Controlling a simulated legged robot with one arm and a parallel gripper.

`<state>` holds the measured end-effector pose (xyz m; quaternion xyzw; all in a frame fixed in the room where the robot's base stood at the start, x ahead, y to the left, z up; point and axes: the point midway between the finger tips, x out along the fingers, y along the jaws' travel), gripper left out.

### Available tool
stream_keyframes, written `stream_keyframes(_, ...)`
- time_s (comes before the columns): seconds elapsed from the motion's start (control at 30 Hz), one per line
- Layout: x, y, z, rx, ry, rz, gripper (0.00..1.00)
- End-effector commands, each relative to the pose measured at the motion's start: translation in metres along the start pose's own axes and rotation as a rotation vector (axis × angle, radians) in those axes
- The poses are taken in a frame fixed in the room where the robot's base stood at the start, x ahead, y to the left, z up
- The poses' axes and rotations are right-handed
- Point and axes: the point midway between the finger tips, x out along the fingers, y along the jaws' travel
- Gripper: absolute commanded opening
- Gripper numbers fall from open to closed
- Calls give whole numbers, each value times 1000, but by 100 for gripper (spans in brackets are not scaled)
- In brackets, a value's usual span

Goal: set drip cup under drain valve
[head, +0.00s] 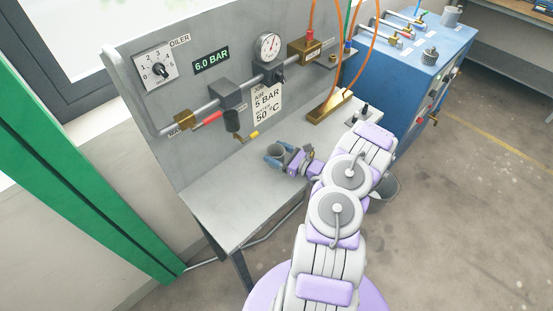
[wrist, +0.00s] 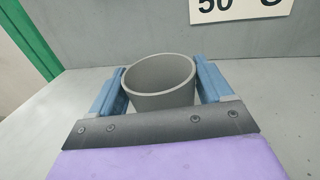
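The drip cup (wrist: 160,98) is a grey, open-topped cup. It sits between the two blue fingers of my gripper (wrist: 159,66), which touch it on both sides. In the head view my gripper (head: 275,154) is over the bench with the cup (head: 278,149) in it. I cannot tell whether the cup's base touches the bench top. The drain valve (head: 252,136), with a yellow lever, hangs below the dark filter bowl (head: 232,121) on the panel. The cup is right of and nearer than the valve, not under it. The valve is not in the wrist view.
The grey bench top (head: 225,205) is clear at the front left. A brass block (head: 328,108) with an orange hose stands at the back right. The upright panel (head: 150,105) carries a pipe, a gauge (head: 268,46) and a dial. A blue cabinet (head: 415,65) stands to the right.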

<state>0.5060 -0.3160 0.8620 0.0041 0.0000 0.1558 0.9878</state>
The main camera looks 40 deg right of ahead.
Motion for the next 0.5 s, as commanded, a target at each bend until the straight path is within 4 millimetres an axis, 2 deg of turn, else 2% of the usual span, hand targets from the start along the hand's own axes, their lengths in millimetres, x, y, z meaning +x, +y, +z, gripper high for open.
stream_keyframes(0.03, 1, 1, 1, -1, 0, 1, 74)
stream_keyframes(0.37, 2, 4, 2, -3, 1, 1, 43)
stream_keyframes(0.5, 0, 0, 0, 0, 0, 1, 43)
